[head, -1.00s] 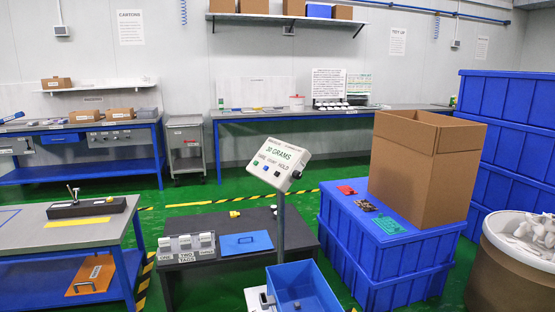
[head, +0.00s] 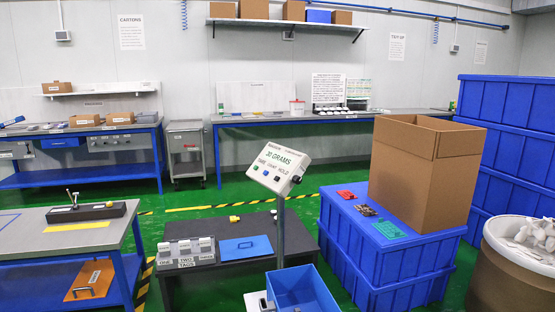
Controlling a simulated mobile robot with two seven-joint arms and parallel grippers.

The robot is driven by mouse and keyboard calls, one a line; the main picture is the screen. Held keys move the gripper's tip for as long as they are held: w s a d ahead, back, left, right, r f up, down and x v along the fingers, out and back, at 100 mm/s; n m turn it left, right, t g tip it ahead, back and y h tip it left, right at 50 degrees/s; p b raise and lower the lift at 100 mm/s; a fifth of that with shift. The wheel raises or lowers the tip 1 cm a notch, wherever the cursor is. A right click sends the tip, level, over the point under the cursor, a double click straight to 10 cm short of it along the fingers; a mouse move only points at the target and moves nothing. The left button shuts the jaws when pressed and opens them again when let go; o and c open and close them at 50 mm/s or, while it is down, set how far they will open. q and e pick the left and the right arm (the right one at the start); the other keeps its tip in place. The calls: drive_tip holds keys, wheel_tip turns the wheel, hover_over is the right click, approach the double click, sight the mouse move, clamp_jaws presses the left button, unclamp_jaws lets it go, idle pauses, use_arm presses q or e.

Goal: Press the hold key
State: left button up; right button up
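The scale's indicator box (head: 279,168) is pale and tilted, on top of a grey post (head: 281,232) near the middle of the head view. Its display shows a green reading in grams, with the first digit hard to read. Below it is a row of labels, with HOLD at the right end. A row of small keys lies under the labels. The dark hold key (head: 276,178) appears to be the rightmost one, and nothing covers it. Neither of my grippers is in view.
A dark low table (head: 225,270) behind the post carries labelled tag holders (head: 187,252) and a blue clipboard-like plate (head: 246,247). A blue open bin (head: 320,275) sits in front. Blue crates (head: 375,265) with a large carton (head: 410,180) stand to the right.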

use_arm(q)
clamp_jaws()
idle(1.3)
